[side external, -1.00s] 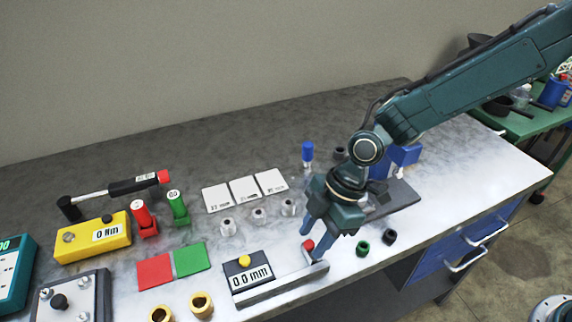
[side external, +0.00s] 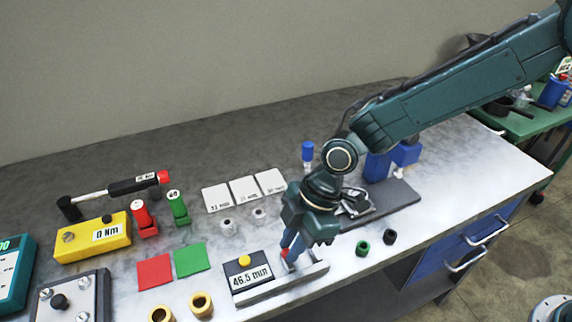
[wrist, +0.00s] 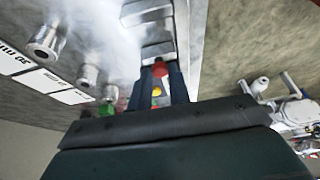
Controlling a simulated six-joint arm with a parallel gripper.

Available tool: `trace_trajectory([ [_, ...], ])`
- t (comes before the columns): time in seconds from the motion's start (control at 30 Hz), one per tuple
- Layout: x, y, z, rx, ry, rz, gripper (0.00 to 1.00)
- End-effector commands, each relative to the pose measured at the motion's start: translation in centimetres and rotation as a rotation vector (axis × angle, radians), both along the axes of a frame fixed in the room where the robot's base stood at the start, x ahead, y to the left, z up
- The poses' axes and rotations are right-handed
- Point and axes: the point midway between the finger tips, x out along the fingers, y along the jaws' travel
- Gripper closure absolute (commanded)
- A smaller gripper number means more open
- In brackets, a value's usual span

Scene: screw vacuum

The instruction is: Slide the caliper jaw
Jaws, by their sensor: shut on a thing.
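The caliper (side external: 262,290) lies near the bench's front edge in the side view, with a grey rail and a dark body. Its display (side external: 250,275) reads 46.5 mm and a yellow button (side external: 245,261) sits above it. My gripper (side external: 290,257) points down over the rail and is shut on the red knob (side external: 285,253) of the sliding jaw. The fingers partly hide the knob and jaw. In the wrist view the red knob (wrist: 160,69) shows at the fingertips.
White cards (side external: 245,188) and metal bushings (side external: 228,226) lie behind the caliper. Red (side external: 155,271) and green (side external: 191,259) pads are to its left, brass rings (side external: 201,304) at front left. Green and black caps (side external: 376,243) lie to the right. A grey plate (side external: 395,205) is behind my gripper.

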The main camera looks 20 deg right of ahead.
Motion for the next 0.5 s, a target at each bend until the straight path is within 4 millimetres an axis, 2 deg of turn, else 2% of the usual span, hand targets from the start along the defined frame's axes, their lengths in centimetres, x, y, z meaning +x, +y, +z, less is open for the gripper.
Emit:
trace_trajectory([
  [0.27, 0.06, 0.18, 0.05, 0.002, -0.001, -0.002, 1.00],
  [0.3, 0.06, 0.18, 0.05, 0.002, -0.001, -0.002, 0.75],
  [0.37, 0.05, 0.17, 0.05, 0.002, -0.001, -0.002, 0.64],
  [0.4, 0.05, 0.17, 0.04, 0.002, -0.001, -0.002, 0.59],
  [0.5, 0.03, 0.15, 0.03, 0.002, -0.001, -0.001, 0.59],
])
